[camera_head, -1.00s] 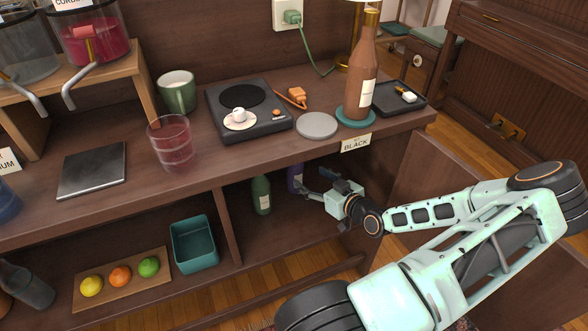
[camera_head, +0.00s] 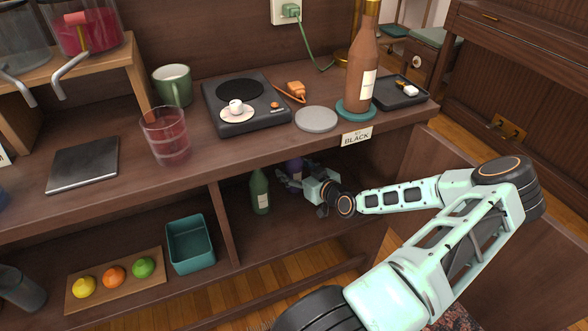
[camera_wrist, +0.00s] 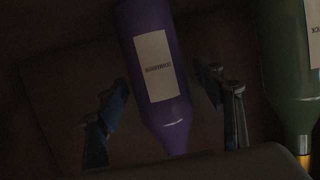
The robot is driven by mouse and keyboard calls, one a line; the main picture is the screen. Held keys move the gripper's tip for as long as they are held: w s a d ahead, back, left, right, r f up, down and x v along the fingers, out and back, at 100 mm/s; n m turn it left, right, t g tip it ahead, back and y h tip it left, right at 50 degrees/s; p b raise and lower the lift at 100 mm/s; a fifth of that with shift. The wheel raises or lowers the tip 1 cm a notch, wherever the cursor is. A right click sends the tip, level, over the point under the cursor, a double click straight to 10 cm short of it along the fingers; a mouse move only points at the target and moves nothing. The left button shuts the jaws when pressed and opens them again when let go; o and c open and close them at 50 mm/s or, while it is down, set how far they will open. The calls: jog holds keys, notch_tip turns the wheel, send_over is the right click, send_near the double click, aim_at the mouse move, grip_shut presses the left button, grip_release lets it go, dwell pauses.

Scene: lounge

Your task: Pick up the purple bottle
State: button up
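The purple bottle (camera_wrist: 155,65) with a white label is in the wrist view, between the two fingers of my gripper (camera_wrist: 168,115). The fingers stand apart, with a gap on each side of the bottle. In the head view the bottle (camera_head: 293,168) is on the lower shelf, mostly hidden behind my gripper (camera_head: 287,183) and the counter edge. My gripper reaches into the lower compartment from the right.
A green bottle (camera_head: 260,192) stands just left of my gripper and also shows at the right of the wrist view (camera_wrist: 290,70). A divider (camera_head: 223,225) and a teal bin (camera_head: 190,245) are further left. The countertop (camera_head: 230,165) hangs over the compartment.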

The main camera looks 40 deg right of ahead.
grip_shut()
jog(key=shift+r, duration=0.1)
dwell(0.3)
